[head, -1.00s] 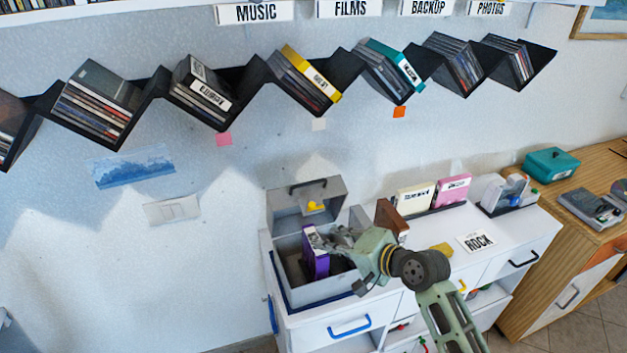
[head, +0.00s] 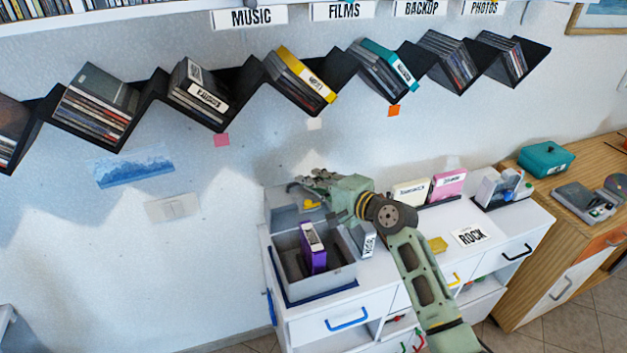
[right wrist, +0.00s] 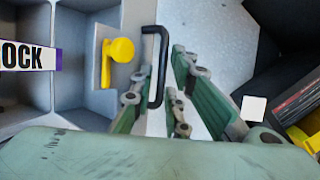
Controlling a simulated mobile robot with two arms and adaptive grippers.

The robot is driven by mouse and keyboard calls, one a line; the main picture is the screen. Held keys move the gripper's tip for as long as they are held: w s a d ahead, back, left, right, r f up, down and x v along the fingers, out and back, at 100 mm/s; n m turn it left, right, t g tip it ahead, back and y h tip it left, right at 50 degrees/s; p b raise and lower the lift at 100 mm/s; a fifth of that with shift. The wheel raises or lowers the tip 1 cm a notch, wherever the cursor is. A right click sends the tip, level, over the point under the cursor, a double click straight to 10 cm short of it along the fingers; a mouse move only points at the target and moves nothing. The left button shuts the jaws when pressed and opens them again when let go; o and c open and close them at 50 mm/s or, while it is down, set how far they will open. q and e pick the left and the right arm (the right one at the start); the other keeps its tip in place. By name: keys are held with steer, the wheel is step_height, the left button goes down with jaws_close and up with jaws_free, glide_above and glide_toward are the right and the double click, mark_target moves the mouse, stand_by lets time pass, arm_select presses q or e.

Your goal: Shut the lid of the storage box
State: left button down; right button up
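The grey storage box (head: 322,284) stands on the white cabinet, with a purple case (head: 313,249) upright inside it. Its lid (head: 284,214) is raised at the back, toward the wall, and partly hidden behind my right gripper (head: 300,188). The lid's yellow latch (head: 311,204) shows just under the gripper; it is also in the right wrist view (right wrist: 117,50). In that view, the black lid handle (right wrist: 161,38) lies between the parted fingers of my right gripper (right wrist: 163,92). I cannot tell whether they touch it. My left gripper is not in view.
White and pink cases (head: 449,183) stand at the back of the cabinet top (head: 500,218), right of my arm. A ROCK label (head: 470,236) lies near its front. A zigzag black disc shelf (head: 253,82) hangs on the wall above the box.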

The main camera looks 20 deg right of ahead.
jaws_close()
stand_by(0.6)
